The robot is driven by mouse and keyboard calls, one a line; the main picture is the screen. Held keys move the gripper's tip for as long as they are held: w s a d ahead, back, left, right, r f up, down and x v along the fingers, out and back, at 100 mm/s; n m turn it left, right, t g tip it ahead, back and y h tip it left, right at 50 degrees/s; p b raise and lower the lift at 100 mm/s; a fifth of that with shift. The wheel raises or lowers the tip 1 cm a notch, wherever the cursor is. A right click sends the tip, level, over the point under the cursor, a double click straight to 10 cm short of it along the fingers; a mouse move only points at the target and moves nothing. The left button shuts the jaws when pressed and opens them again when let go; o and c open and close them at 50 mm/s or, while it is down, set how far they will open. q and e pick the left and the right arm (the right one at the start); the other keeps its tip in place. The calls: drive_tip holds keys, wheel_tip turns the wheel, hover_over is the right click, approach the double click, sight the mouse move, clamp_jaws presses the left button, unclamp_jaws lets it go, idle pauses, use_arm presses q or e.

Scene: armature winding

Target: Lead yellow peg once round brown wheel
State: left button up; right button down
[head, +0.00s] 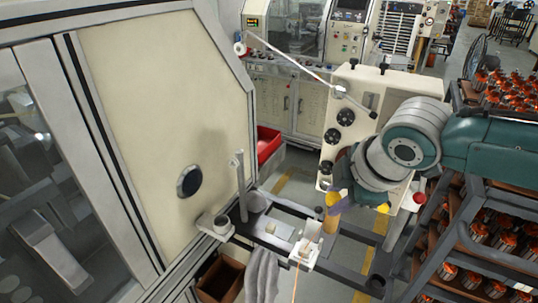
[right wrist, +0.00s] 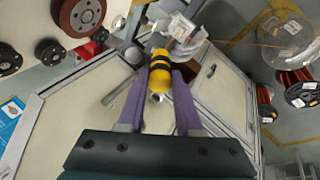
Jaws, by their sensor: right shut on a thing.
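The yellow peg (right wrist: 160,72), with dark bands and a metal tip, is between the two purple fingers of my right gripper (right wrist: 159,80) in the right wrist view. The gripper is shut on it. In the head view my right gripper (head: 339,206) is at the lower front of the cream machine panel, its arm coming from the right. The brown wheel (right wrist: 82,14) is at the upper left of the right wrist view, apart from the peg. In the head view I cannot make the wheel out; my arm covers part of the panel. My left gripper is not in view.
Black wheels sit on the cream panel (head: 410,88). A white guide block (head: 306,251) with a copper wire stands on the dark frame below. A shelf of copper-wound parts (head: 487,262) is at the right, and a large cream cabinet (head: 150,110) at the left.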

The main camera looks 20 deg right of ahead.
drive_tip(key=w+d+b, duration=0.2)
drive_tip(key=shift+w+d+f+b, duration=0.15)
drive_tip(key=shift+d+f+b, duration=0.1)
drive_tip(key=shift+f+b, duration=0.15)
drive_tip(key=w+a+r, duration=0.2)
drive_tip(key=w+r, duration=0.1)
drive_tip(key=r, duration=0.3)
drive_tip(key=s+d+r+p, duration=0.3)
drive_tip(key=s+p, duration=0.1)
drive_tip(key=p, duration=0.1)
drive_tip(key=f+b, duration=0.3)
drive_tip(key=f, duration=0.2)
drive_tip(key=w+a+f+b, duration=0.1)
drive_tip(key=f+b, duration=0.1)
drive_tip(key=f, duration=0.1)
drive_tip(key=shift+f+b, duration=0.2)
drive_tip(key=shift+b, duration=0.15)
